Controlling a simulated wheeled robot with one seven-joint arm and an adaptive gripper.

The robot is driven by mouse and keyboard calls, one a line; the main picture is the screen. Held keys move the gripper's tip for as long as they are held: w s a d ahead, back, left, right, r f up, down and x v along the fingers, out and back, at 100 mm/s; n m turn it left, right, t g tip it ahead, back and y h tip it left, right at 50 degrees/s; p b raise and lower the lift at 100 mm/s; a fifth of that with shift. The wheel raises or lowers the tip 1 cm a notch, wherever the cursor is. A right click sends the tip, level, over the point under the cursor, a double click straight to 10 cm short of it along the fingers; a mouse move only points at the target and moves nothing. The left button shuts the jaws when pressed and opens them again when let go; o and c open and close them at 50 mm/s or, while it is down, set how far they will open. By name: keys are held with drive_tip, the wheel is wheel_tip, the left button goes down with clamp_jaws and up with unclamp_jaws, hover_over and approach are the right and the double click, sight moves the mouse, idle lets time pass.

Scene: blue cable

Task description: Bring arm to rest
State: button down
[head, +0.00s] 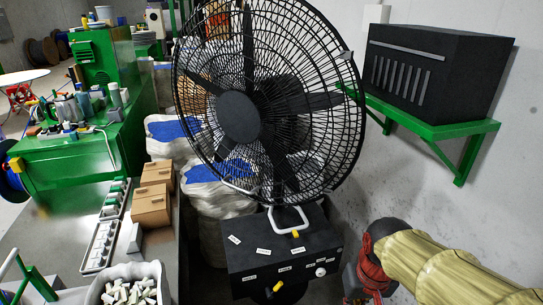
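My arm, in a yellow padded sleeve, reaches in from the lower right of the head view. It ends in a dark joint with red parts beside the right side of a black box (285,252). I cannot make out any gripper fingers; the part beyond the joint runs down out of the picture. The black box has white labels, a white handle and small yellow and white knobs on it. I cannot tell from this view whether the arm touches the box.
A large black fan (240,117) stands behind the box. A black vented case (435,75) sits on a green wall shelf (460,131) at right. A grey bench (165,250) with cartons (152,205) and a bin of pale pieces (130,291) is at left. Blue cable (10,178) hangs at the left edge.

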drive_tip(key=s+r+t, duration=0.4)
drive_tip(key=s+r, duration=0.3)
drive_tip(key=r, duration=0.2)
drive_tip(key=shift+d+r+p, duration=0.25)
drive_tip(key=shift+r+p, duration=0.05)
drive_tip(key=shift+p, duration=0.05)
